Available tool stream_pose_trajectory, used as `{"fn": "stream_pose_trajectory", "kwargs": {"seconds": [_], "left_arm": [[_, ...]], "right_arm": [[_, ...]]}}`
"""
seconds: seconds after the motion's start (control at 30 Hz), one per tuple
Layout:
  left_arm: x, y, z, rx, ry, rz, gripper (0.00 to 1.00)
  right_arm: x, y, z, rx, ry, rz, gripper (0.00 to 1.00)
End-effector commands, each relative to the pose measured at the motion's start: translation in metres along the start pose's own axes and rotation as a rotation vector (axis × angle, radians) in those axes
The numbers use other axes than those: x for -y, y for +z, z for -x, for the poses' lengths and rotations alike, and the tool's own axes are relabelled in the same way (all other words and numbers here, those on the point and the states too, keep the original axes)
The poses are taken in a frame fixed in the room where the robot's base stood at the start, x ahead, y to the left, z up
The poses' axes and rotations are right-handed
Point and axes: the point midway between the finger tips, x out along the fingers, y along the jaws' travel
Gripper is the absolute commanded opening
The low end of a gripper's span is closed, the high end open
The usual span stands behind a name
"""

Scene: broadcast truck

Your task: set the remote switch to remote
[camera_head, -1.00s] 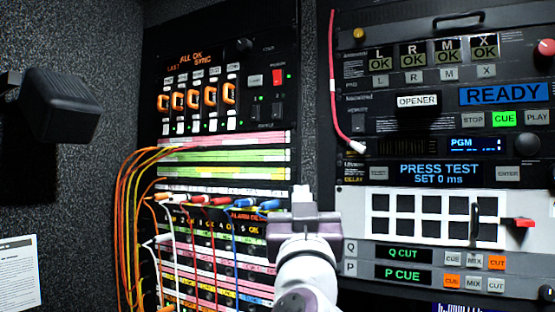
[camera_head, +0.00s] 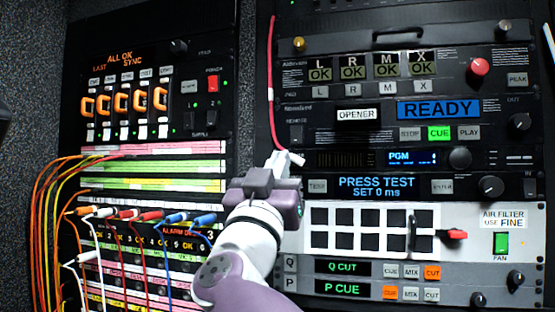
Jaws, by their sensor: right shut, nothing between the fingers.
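A small black rocker switch (camera_head: 296,133) sits under a tiny label that seems to read REMOTE. It is on the left part of the player panel with the blue READY display (camera_head: 438,110). Which way the rocker is set is too small to tell. My right gripper (camera_head: 277,163) is shut and empty, its fingertips just below and left of that switch and apart from it. My left gripper is not in view.
A red cable (camera_head: 272,90) hangs down the rack, its white plug (camera_head: 294,158) close by my right fingertips. A patch bay (camera_head: 150,170) with several coloured cords is at left. The PRESS TEST unit (camera_head: 378,182) lies right of my gripper.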

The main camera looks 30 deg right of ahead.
Motion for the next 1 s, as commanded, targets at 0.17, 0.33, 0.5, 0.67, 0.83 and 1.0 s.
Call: {"fn": "stream_pose_trajectory", "kwargs": {"seconds": [0.17, 0.33, 0.5, 0.67, 0.83, 1.0], "left_arm": [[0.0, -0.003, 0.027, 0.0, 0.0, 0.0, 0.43], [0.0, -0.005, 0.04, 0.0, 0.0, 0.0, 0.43], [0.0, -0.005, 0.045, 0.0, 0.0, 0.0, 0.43], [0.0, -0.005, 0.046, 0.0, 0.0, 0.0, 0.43], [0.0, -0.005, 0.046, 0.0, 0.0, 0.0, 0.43], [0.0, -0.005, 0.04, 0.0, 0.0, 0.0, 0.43]], "right_arm": [[0.0, -0.004, -0.045, 0.001, 0.003, 0.005, 0.0], [0.0, 0.004, -0.074, 0.003, 0.001, 0.004, 0.0], [0.0, 0.021, -0.089, 0.001, 0.0, 0.002, 0.0], [0.0, 0.028, -0.093, 0.001, -0.001, 0.001, 0.0], [0.0, 0.029, -0.093, 0.0, -0.001, 0.0, 0.0], [0.0, 0.033, -0.092, -0.009, 0.0, 0.0, 0.0]]}}
